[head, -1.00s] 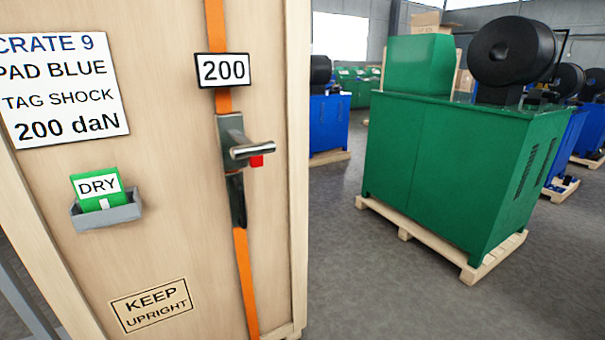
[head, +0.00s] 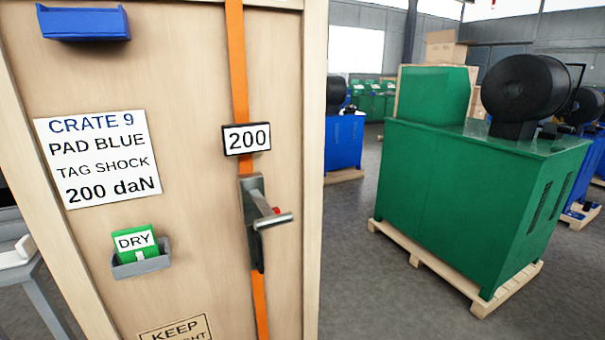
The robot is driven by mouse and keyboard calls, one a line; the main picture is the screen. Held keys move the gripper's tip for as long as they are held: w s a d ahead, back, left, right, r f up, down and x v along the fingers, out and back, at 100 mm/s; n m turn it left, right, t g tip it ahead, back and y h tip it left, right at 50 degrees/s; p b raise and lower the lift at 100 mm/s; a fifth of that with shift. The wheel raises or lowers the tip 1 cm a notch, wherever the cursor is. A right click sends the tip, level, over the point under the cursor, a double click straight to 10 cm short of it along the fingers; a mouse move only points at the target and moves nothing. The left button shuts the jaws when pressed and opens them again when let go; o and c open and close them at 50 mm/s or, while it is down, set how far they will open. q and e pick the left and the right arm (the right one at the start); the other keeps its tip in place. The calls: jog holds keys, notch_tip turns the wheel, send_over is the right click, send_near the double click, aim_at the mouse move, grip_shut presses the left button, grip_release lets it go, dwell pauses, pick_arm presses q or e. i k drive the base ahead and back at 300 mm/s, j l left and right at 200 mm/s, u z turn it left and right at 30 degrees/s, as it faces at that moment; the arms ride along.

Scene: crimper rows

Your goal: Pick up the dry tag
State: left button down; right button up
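The dry tag (head: 137,243) is a green tag with a white label reading DRY. It sits upright in a small grey holder (head: 142,267) on the face of the wooden crate (head: 200,80), left of the orange strap. Its lower part is hidden by the holder's front wall. Neither of my grippers shows in the head view.
The orange strap (head: 239,60) carries a 200 plate (head: 246,139) and a metal ratchet lever (head: 267,219) sticking out. A blue holder (head: 83,21) is at the crate's upper left. A green machine (head: 470,190) stands on a pallet at right, with grey floor (head: 350,290) between.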

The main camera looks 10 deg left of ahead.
aim_at(134, 245)
jog(key=u, duration=1.35)
